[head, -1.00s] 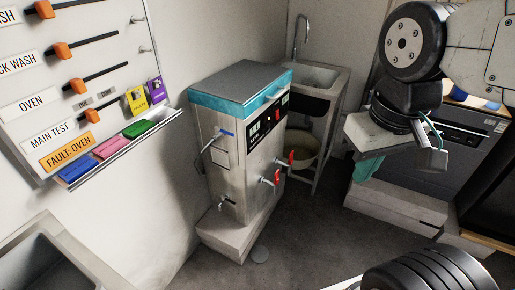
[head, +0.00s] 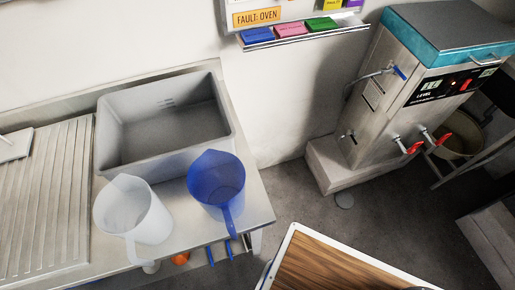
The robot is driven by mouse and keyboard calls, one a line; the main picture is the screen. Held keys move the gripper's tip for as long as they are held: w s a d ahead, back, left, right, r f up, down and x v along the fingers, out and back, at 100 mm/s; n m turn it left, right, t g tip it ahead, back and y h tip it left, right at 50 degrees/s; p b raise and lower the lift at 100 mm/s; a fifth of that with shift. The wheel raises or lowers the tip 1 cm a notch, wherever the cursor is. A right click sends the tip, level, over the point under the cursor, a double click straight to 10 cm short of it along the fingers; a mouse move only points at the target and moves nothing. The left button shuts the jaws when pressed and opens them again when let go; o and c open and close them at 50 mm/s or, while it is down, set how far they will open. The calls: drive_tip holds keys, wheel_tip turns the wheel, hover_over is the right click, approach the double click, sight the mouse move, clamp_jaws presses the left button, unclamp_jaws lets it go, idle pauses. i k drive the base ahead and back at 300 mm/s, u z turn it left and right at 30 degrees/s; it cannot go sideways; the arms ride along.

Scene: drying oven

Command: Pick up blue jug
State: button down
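A blue jug (head: 216,183) stands upright on the right end of the steel sink counter, just in front of the basin. Its spout points away and its handle faces the front edge. A translucent white jug (head: 140,211) stands to its left, a short gap apart. My gripper is not in this head view, so its state does not show.
The grey sink basin (head: 164,124) lies behind the jugs, with a ribbed drainboard (head: 45,205) at left. A wooden-topped surface (head: 345,268) is at the bottom. A steel machine with blue trim (head: 425,42) stands at right. Open floor lies between.

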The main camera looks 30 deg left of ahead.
sight(217, 179)
drive_tip(key=u, duration=1.15)
drive_tip(key=k, duration=1.05)
drive_tip(key=z, duration=0.15)
